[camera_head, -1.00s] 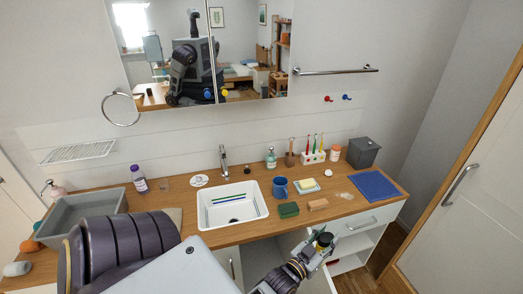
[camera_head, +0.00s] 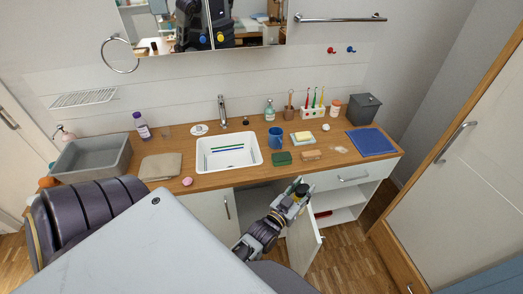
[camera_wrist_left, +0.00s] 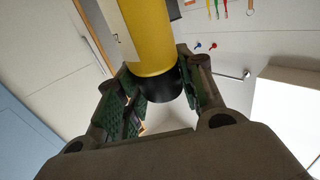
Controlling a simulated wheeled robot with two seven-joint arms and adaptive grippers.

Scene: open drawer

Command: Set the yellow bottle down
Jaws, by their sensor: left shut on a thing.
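The yellow bottle (camera_wrist_left: 146,36) fills the upper middle of the left wrist view, with a black end between the finger pads. My left gripper (camera_wrist_left: 160,95) is shut on it near that end. In the head view my left gripper (camera_head: 297,190) is in front of the counter's front edge, beside the open cabinet door. There only a dark round part of the held bottle shows between the fingers; its yellow body is mostly hidden. My right gripper is not in view.
The wooden counter (camera_head: 225,179) bears a grey basin (camera_head: 92,157), white sink (camera_head: 228,165), blue mug (camera_head: 276,138), green sponge (camera_head: 282,158) and blue mat (camera_head: 371,142). A cabinet door (camera_head: 304,238) stands open below.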

